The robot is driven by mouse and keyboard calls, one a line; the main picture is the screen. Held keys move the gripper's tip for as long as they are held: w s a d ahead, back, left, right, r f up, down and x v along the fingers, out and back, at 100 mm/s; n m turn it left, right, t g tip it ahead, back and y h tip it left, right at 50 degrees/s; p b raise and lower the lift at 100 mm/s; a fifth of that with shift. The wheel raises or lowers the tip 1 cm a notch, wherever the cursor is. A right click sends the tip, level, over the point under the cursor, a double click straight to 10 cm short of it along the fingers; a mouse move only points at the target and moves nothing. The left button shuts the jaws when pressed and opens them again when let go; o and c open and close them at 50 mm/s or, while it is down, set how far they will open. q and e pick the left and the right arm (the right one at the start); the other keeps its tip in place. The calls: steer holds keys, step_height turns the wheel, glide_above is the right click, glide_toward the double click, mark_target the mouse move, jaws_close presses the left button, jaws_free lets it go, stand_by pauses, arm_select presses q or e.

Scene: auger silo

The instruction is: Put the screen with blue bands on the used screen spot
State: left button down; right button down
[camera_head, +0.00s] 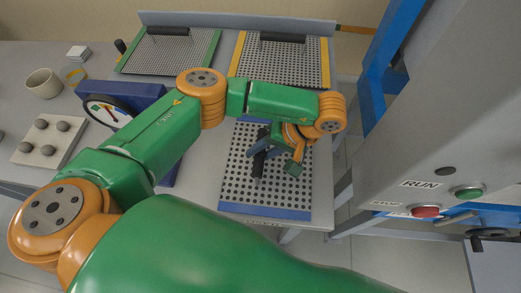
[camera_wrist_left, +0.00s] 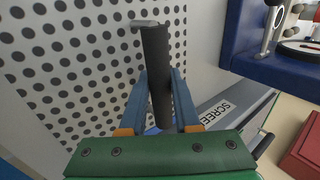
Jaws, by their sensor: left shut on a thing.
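The screen with blue bands (camera_head: 237,187) is a grey perforated plate with large round holes, at the front right of the table; it also shows in the left wrist view (camera_wrist_left: 60,85). One blue band (camera_head: 265,210) runs along its near edge. My left gripper (camera_head: 260,155) is above it, shut on its black bar handle (camera_wrist_left: 157,70). The wrist view shows the handle between the two blue fingers. I cannot tell whether the plate touches the table. My right gripper is not in view.
Two other screens lie at the back, one with green edges (camera_head: 200,62) and one with yellow edges (camera_head: 243,62). A blue gauge housing (camera_head: 135,92) stands left of my forearm. A mug (camera_head: 44,84) is far left. A machine with RUN and stop buttons (camera_head: 468,191) stands right.

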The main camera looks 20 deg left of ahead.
mark_target(276, 163)
arm_select(q)
steer(key=shift+f, duration=0.15)
steer(key=c, duration=0.6)
jaws_free()
steer(key=shift+a, duration=0.1)
steer(key=shift+c, duration=0.2)
steer(key=v, duration=0.8)
steer(key=shift+b, duration=0.4)
steer(key=shift+a, duration=0.1)
